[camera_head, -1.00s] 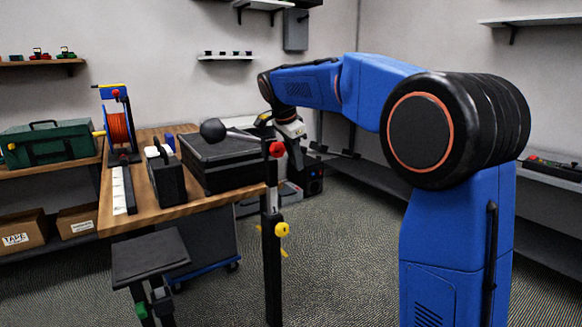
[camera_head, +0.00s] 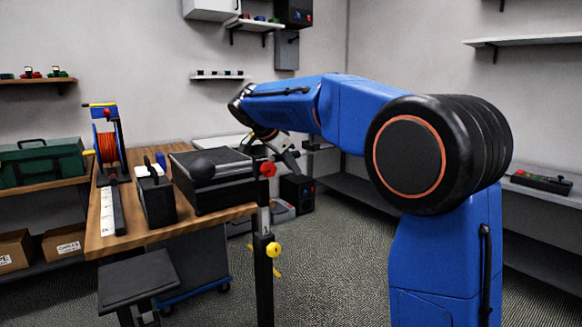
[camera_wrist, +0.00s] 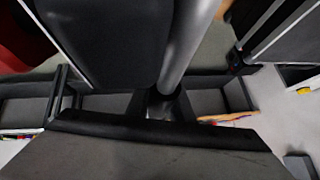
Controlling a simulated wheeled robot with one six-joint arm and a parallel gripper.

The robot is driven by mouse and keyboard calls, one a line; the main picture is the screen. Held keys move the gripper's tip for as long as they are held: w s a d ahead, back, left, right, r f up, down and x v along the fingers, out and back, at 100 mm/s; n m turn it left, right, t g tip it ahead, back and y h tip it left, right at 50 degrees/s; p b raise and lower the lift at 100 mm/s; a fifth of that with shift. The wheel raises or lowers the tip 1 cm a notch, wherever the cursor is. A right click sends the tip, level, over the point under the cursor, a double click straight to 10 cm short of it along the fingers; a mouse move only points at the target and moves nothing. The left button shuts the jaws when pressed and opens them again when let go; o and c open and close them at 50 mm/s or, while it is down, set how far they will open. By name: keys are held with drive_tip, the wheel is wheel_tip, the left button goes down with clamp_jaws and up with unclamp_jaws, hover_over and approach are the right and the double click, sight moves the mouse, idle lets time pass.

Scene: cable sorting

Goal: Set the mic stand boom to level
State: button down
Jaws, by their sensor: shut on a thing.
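The mic stand is a black upright post (camera_head: 263,285) with a yellow knob (camera_head: 273,249) partway up and a red knob (camera_head: 267,170) at its top. Its boom carries a round black mic (camera_head: 203,168) at the left end, at nearly the same height as the red knob, so the boom looks close to level. My gripper (camera_head: 287,152) is behind and right of the red knob, shut on the boom. In the wrist view the boom's grey tube (camera_wrist: 190,45) runs down from the top to the middle. The grip itself is partly hidden.
A wooden table (camera_head: 107,241) left of the stand holds a black case (camera_head: 215,196), a smaller black box (camera_head: 157,197), a white strip (camera_head: 107,211) and an orange cable reel (camera_head: 107,147). A black stool (camera_head: 138,280) stands in front.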

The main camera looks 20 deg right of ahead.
drive_tip(key=c, duration=1.6)
unclamp_jaws()
drive_tip(key=shift+o, duration=0.2)
drive_tip(key=v, duration=1.7)
drive_tip(key=shift+s+a+r, duration=0.1)
drive_tip(key=shift+r, duration=0.1)
